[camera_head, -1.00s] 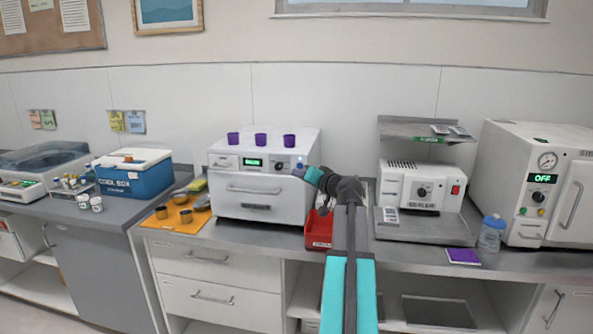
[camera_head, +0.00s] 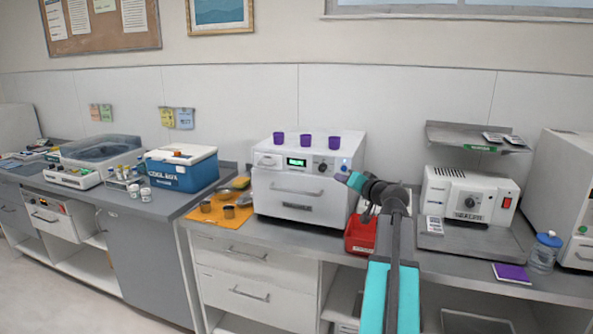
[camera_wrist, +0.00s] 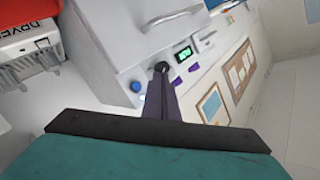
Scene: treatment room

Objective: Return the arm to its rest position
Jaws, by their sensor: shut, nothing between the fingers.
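My arm rises from the bottom of the head view and bends left at its dark wrist. My gripper (camera_head: 343,177) is at its end, in front of the right part of the white drawer machine (camera_head: 290,185) with the green display. In the wrist view the dark fingers (camera_wrist: 161,92) are together with nothing between them. The machine's front, blue button and handle show beyond the fingertips. I cannot tell whether the fingertips touch it.
A red bin (camera_head: 360,236) stands beside the machine, partly behind my arm. Purple cups (camera_head: 306,140) stand on the machine. A sealer (camera_head: 466,195), a purple pad (camera_head: 511,273) and a jar (camera_head: 545,252) are to the right. An orange mat (camera_head: 220,222) and blue cool box (camera_head: 180,170) are left.

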